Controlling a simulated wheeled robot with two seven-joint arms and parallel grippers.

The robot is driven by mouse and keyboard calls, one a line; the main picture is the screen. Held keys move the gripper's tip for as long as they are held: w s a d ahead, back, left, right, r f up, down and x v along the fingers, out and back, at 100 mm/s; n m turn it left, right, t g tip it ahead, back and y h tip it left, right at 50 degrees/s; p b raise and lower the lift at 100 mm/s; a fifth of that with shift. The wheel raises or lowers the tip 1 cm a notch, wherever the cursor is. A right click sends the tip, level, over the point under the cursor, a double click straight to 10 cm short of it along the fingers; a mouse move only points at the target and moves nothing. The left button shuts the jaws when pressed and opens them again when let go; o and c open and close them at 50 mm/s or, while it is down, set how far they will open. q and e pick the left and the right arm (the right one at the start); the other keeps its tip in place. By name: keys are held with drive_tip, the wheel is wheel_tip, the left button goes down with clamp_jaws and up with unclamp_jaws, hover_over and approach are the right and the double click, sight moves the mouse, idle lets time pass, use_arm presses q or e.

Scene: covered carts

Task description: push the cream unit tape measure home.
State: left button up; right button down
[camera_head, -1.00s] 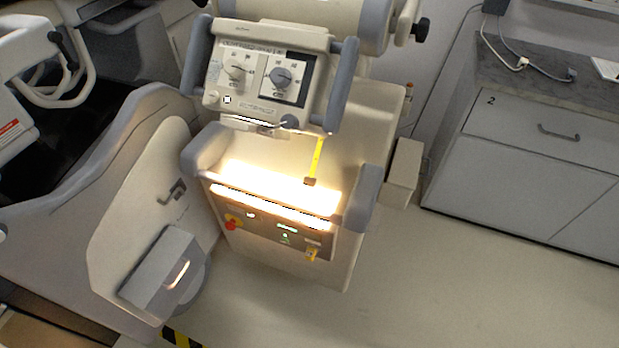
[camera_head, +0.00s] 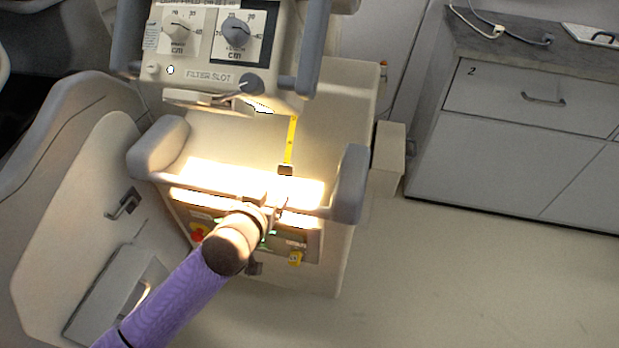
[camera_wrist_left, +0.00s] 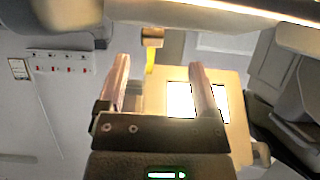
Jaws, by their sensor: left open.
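The cream unit (camera_head: 340,100) stands in the middle of the head view. Its yellow tape measure (camera_head: 291,140) is pulled out and hangs below the control head, ending in a brown tab (camera_head: 286,169). In the left wrist view the tab (camera_wrist_left: 152,37) and a short piece of yellow tape (camera_wrist_left: 149,66) show ahead of the fingers. My left gripper (camera_head: 268,197) is at the unit's lit front ledge, below and a little left of the tab in the head view. In the left wrist view its two fingers (camera_wrist_left: 160,63) are apart with nothing held. My right gripper is not in view.
A grey front handle bar (camera_head: 310,211) runs between two grey bumpers, close to my left gripper. A panel with a red knob (camera_head: 198,232) and a yellow tag (camera_head: 295,258) sits below. Grey cabinets (camera_head: 500,150) stand at right. The floor at front right is clear.

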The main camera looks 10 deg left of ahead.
sight(285, 169)
use_arm(q)
drive_tip(key=shift+t, duration=0.3)
drive_tip(key=b+x, duration=0.1)
drive_tip(key=x, duration=0.2)
drive_tip(key=r+b+x, duration=0.1)
drive_tip(key=b+x, duration=0.1)
drive_tip(key=d+b+x, duration=0.1)
drive_tip(key=x, duration=0.2)
drive_tip(key=shift+w+r+b, duration=0.2)
drive_tip(key=shift+w+b, duration=0.15)
drive_tip(key=shift+w, duration=0.85)
drive_tip(key=c, duration=1)
clamp_jaws()
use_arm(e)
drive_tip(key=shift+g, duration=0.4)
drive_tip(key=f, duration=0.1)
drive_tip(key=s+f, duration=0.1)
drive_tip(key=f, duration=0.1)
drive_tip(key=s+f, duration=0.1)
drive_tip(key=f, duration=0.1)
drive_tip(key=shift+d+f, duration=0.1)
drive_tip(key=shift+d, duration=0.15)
